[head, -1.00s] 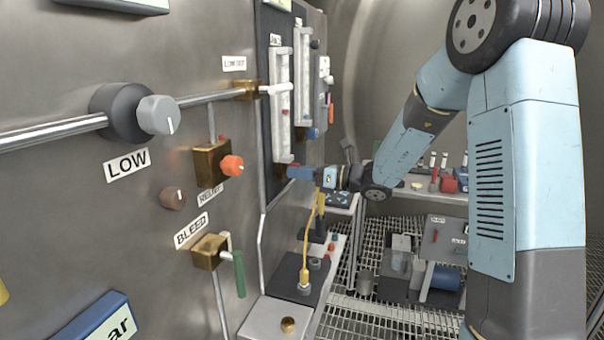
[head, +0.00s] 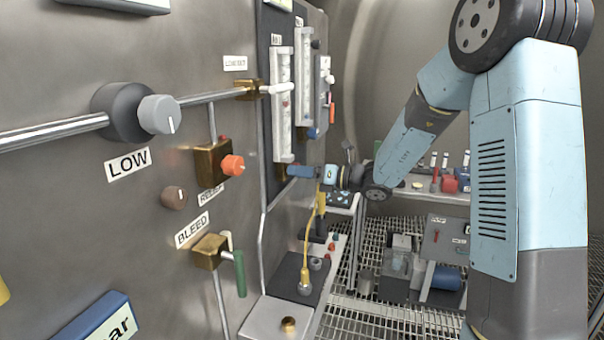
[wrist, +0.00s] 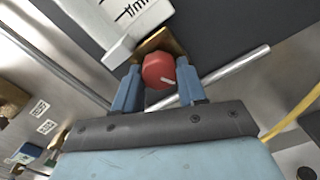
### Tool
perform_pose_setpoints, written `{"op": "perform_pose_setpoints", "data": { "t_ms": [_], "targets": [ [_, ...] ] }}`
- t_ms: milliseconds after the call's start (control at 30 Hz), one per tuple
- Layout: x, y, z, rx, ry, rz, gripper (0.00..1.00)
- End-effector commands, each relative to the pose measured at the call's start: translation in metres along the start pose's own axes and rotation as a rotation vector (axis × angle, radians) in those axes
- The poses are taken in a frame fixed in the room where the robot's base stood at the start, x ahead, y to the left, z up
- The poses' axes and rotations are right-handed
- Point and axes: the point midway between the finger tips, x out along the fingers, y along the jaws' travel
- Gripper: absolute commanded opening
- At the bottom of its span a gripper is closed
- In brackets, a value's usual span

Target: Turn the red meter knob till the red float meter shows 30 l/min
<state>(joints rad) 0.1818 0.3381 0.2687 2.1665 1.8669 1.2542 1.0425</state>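The red meter knob (wrist: 158,71) sits on a brass block at the foot of the red float meter (head: 283,105). In the wrist view my gripper (wrist: 158,75) has a blue finger on each side of the knob, close against it. The knob's white mark points to the lower right. In the head view my gripper (head: 290,171) reaches the meter's foot and hides the knob. A small red float shows about midway up the meter's tube. Its scale is too small to read there, and the wrist view shows only the tube's lower end with l/min lettering.
A second float meter (head: 305,75) stands just behind. An orange-red knob (head: 232,165), the LOW knob (head: 158,115) and a green-handled bleed valve (head: 239,272) are on the wall nearer me. A yellow hose (head: 306,245) rises below my gripper.

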Motion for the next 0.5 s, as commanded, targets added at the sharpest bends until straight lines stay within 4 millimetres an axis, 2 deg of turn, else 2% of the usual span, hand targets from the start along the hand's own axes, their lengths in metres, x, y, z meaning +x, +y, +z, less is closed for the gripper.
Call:
{"op": "perform_pose_setpoints", "data": {
  "t_ms": [33,233,500],
  "targets": [
    [0.0026,0.0021,-0.0010,0.000,0.002,0.006,0.45],
    [0.0012,0.0010,-0.0004,0.000,0.001,0.003,0.65],
    [-0.0009,0.0002,0.0001,-0.001,0.000,0.001,0.65]
  ]
}}
